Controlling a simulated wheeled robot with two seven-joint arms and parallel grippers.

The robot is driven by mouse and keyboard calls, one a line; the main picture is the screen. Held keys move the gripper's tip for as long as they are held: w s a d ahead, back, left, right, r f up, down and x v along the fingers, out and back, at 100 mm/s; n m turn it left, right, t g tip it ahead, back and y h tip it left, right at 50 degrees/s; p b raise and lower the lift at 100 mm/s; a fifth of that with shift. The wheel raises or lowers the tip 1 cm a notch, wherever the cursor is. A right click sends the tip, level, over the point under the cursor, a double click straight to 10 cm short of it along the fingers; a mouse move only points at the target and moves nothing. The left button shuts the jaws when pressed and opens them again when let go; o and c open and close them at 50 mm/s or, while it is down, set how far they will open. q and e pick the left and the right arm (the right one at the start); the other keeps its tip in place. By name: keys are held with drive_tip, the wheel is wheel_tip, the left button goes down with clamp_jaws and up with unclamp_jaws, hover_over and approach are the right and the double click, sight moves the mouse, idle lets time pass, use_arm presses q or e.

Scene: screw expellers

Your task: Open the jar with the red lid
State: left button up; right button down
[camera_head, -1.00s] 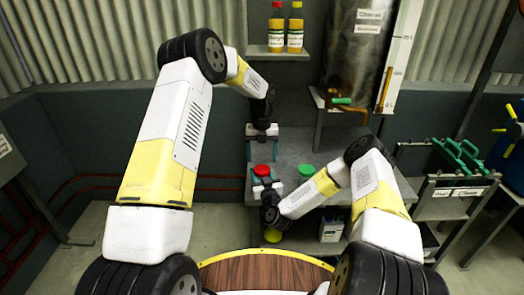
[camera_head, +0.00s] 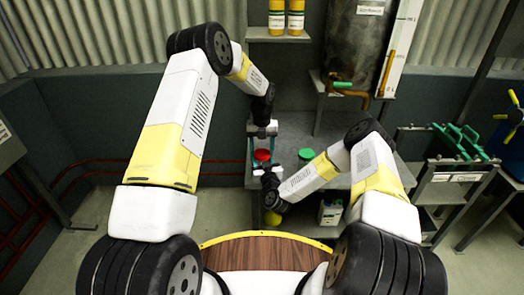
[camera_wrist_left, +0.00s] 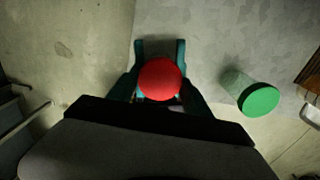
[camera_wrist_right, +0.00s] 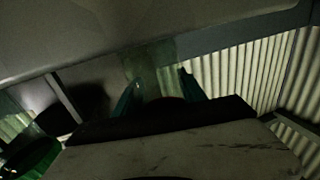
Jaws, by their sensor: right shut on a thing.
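The jar with the red lid (camera_head: 262,155) stands near the left end of the grey table. The red lid also shows in the left wrist view (camera_wrist_left: 160,79). My right gripper (camera_head: 264,168) is shut on this jar's body from the near side. In the right wrist view its fingers (camera_wrist_right: 160,92) are beside translucent glass. My left gripper (camera_head: 263,147) points down from above the jar. In the left wrist view its fingers (camera_wrist_left: 160,90) are spread on either side of the red lid, with no clear contact. The jar's body is mostly hidden.
A jar with a green lid (camera_head: 306,154) stands just right on the grey table (camera_head: 330,180). Yellow bottles (camera_head: 287,18) stand on a shelf above. A metal tank (camera_head: 352,45) is behind. Below the table are a yellow object (camera_head: 272,219) and a container (camera_head: 330,212).

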use_arm(q)
drive_tip(key=shift+c, duration=0.9)
drive_tip(key=n, duration=1.5)
drive_tip(key=shift+r, duration=0.1)
drive_tip(key=n, duration=2.1)
drive_tip(key=shift+n, duration=0.4)
drive_tip(key=n, duration=0.4)
drive_tip(key=shift+n, duration=0.3)
drive_tip(key=n, duration=1.2)
drive_tip(key=shift+r+n, duration=0.1)
drive_tip(key=shift+n, duration=0.2)
